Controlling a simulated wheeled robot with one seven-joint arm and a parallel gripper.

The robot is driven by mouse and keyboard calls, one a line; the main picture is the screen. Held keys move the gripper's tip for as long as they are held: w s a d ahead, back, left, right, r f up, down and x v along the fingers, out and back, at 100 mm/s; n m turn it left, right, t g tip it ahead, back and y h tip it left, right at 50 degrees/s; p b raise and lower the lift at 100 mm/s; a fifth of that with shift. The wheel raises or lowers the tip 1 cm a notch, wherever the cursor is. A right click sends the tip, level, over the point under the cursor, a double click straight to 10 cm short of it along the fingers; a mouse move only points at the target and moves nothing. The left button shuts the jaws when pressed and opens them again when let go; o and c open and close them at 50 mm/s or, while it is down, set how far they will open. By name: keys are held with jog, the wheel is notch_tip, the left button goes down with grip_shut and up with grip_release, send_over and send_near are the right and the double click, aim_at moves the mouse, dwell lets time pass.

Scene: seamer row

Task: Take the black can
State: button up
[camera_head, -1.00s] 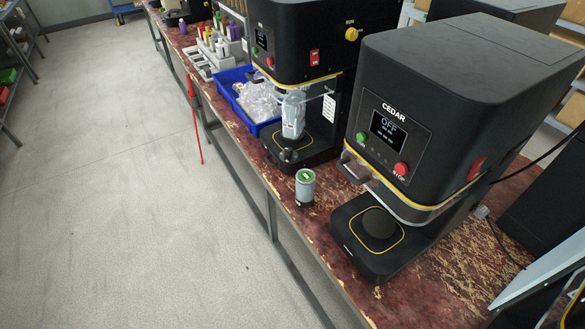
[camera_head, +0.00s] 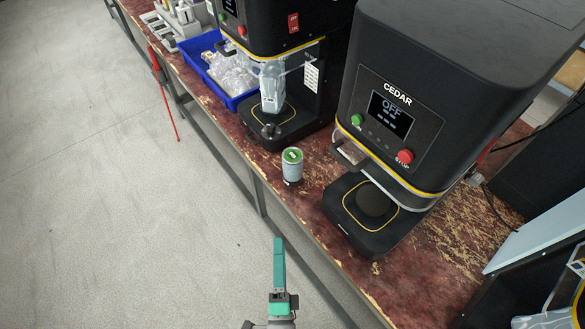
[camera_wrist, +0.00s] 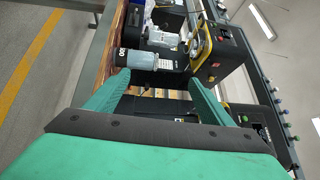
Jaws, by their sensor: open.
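No all-black can stands out. One can (camera_head: 292,168) with a green top, a pale grey-blue body and a black base band stands upright on the worn red bench, near its front edge. My gripper (camera_head: 278,243) is in front of the bench, below the can in the head view and apart from it. In the wrist view the can (camera_wrist: 138,60) appears sideways, beyond the tip of the left finger. My gripper (camera_wrist: 157,76) also shows there, with its two green fingers spread and nothing between them.
The CEDAR machine (camera_head: 430,90), reading OFF, stands right of the can with its base plate (camera_head: 345,217) close by. Another black machine (camera_head: 270,25) behind holds a plastic-wrapped item (camera_head: 272,88). A blue tray (camera_head: 240,97) of clear plastic lies left.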

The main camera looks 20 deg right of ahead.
jog(key=w+d+f+m+g+h, duration=0.1)
jog(key=w+d+f+m+h, duration=0.2)
jog(key=w+m, duration=0.7)
jog(key=m+g+h, duration=0.2)
jog(key=m+g, duration=0.1)
jog(key=m, duration=0.9)
send_near(288, 178)
jog(key=x, duration=0.3)
jog(key=shift+m, duration=0.3)
jog(key=x, duration=0.4)
jog(key=shift+w+d, duration=0.2)
jog(key=shift+w, duration=0.05)
jog(key=shift+d+x, duration=0.25)
jog(key=shift+x, duration=2.65)
jog(key=shift+s, duration=0.2)
jog(key=c, duration=1.6)
jog(key=shift+o, duration=0.2)
jog(key=shift+r, duration=0.1)
